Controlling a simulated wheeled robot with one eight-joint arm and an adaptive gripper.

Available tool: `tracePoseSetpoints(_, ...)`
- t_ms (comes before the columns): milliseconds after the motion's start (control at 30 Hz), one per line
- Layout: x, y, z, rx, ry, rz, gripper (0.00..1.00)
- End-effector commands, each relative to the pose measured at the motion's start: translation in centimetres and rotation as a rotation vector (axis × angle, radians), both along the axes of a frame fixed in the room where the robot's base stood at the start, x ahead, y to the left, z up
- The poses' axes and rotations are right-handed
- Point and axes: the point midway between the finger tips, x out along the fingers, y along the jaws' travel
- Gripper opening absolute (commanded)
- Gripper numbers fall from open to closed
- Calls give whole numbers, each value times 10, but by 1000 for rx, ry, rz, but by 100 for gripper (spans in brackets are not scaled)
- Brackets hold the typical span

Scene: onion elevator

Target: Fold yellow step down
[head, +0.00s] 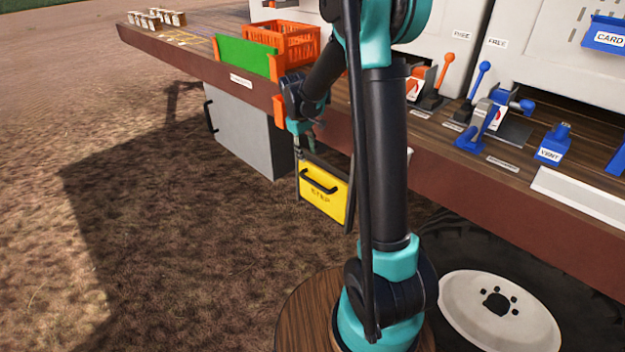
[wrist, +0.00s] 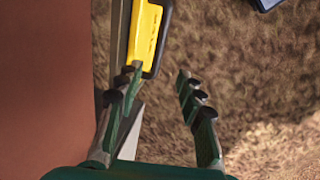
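The yellow step (head: 327,197) is a panel lettered "STEP" that stands upright below the front edge of the counter. A black handle (head: 318,181) runs across its upper part. In the wrist view the yellow step (wrist: 146,32) shows edge-on at the top, with the black handle (wrist: 160,42) on its right side. My gripper (wrist: 159,73) is open and empty, pointing toward the step. Its left fingertip overlaps the step's lower end in that view; I cannot tell whether they touch. In the head view my gripper (head: 304,148) is just above the step's upper left corner.
The brown counter edge (head: 447,189) runs just above the step. A grey box (head: 240,130) with a black handle hangs to the left. An orange crate (head: 285,43) and a green panel (head: 246,55) are on the counter. A white wheel (head: 500,312) is at the lower right. The ground at the left is clear.

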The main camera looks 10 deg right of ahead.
Motion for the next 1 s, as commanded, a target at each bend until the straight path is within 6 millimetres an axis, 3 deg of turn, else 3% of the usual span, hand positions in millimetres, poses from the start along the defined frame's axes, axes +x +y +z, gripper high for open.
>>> tracePoseSetpoints(300, 8, -10, -63, 1, -1, -1, 38)
tracePoseSetpoints(600, 13, -18, -114, 1, -1, -2, 38)
tracePoseSetpoints(800, 15, -21, -133, 1, -1, -2, 38)
tracePoseSetpoints(1000, 16, -22, -138, 1, -1, -1, 38)
